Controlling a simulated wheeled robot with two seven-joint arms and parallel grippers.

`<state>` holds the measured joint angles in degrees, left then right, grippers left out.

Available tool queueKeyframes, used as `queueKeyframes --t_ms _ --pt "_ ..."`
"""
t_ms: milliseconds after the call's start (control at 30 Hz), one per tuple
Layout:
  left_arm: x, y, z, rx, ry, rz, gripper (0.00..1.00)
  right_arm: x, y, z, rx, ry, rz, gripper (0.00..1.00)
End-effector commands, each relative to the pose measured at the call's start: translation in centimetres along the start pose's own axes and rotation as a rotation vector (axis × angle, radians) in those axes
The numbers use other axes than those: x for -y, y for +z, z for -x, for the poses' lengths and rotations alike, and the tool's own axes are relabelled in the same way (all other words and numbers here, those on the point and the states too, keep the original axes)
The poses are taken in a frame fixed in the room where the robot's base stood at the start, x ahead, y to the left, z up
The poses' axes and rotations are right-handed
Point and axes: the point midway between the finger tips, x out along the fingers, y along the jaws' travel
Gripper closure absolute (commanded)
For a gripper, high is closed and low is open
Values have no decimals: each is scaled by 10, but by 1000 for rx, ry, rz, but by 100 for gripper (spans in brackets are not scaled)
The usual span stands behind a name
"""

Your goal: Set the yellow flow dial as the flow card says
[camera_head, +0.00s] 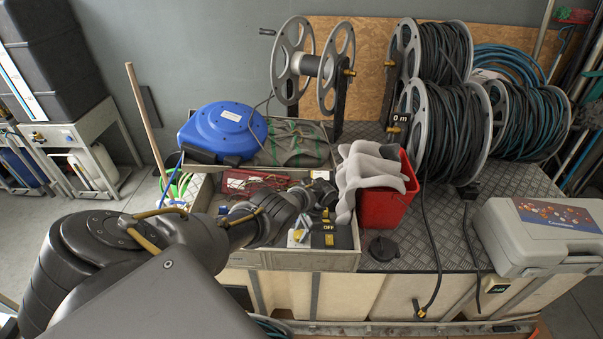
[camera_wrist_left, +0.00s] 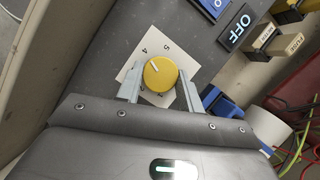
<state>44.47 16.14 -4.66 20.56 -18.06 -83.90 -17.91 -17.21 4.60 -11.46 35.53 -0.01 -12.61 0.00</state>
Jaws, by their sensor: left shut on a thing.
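The yellow flow dial (camera_wrist_left: 160,74) sits on a white plate marked with numbers, on a dark panel, in the left wrist view. Its white pointer line points up and left, roughly toward the 4; the 5 is to the right of that, and the lower numbers are partly hidden. My left gripper (camera_wrist_left: 158,88) is shut on the dial, one finger on each side. In the head view my left gripper (camera_head: 301,222) reaches down to the panel in the grey tray and mostly covers the dial. I cannot make out a flow card. My right gripper is not in view.
A red bin (camera_head: 388,205) with grey cloth stands beside the tray (camera_head: 300,261). A blue reel (camera_head: 223,131) lies behind. Hose reels (camera_head: 447,130) fill the back right; a grey case (camera_head: 540,235) stands right.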

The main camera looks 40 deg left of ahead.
Motion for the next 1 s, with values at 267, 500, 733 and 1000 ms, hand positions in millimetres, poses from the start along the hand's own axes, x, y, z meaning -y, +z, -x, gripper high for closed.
queueKeyframes --t_ms 267,500,733,1000 --pt "1 -1 1 -5 -2 2 49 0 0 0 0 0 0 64" --pt "1 0 1 -2 0 3 41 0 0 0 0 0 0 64" --pt "1 0 14 -4 0 3 41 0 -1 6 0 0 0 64" --pt "1 -1 66 -7 -1 2 41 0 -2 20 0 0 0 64"
